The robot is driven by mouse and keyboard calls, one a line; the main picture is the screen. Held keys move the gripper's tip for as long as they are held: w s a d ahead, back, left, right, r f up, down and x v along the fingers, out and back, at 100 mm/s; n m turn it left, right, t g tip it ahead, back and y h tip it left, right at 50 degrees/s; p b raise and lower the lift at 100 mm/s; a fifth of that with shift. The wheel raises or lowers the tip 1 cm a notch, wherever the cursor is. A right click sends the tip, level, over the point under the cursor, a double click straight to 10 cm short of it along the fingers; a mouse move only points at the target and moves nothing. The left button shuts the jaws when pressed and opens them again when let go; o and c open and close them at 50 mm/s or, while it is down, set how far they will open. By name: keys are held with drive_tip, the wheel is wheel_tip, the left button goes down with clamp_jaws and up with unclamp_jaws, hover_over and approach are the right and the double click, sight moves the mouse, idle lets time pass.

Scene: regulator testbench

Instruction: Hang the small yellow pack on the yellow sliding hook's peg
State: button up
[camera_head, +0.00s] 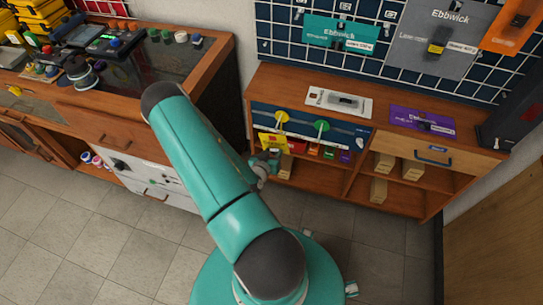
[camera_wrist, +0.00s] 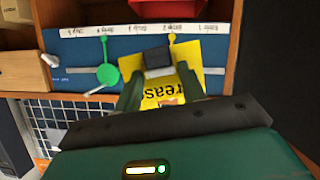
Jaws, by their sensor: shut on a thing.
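The small yellow pack (camera_wrist: 188,58) is between my gripper's fingers (camera_wrist: 158,76), which are shut on it; black lettering shows on it. A dark block in front covers part of the pack. In the head view the pack (camera_head: 270,140) is at the left end of the blue rail panel, just above my gripper (camera_head: 268,160). The yellow sliding hook (camera_head: 282,117) shows its round disc there, just above the pack. In the wrist view only a small yellow knob of the hook (camera_wrist: 172,38) shows past the pack's edge. The peg is hidden, so I cannot tell whether pack and peg touch.
A green sliding hook (camera_wrist: 107,75) sits beside the yellow one on the blue panel (camera_wrist: 75,50). Small coloured packs (camera_head: 328,152) stand below in the shelf. The wooden bench top (camera_head: 385,100) lies above the panel. A drawer cabinet (camera_head: 130,130) stands left.

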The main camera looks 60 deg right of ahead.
sight(274, 146)
drive_tip(key=shift+w+d+f, duration=0.1)
drive_tip(key=shift+w+d, duration=0.05)
drive_tip(key=shift+d, duration=0.8)
drive_tip(key=shift+w+d+f, duration=0.1)
drive_tip(key=shift+w+d, duration=0.05)
drive_tip(key=shift+d, duration=0.75)
drive_tip(key=shift+w+d+f, duration=0.1)
drive_tip(key=shift+w+d, duration=0.05)
drive_tip(key=shift+d, duration=0.8)
drive_tip(key=shift+x, duration=0.75)
drive_tip(key=o, duration=1.1)
drive_tip(key=v, duration=1.3)
drive_tip(key=shift+a+r, duration=0.15)
drive_tip(key=shift+a, duration=0.2)
drive_tip(key=shift+w, duration=0.15)
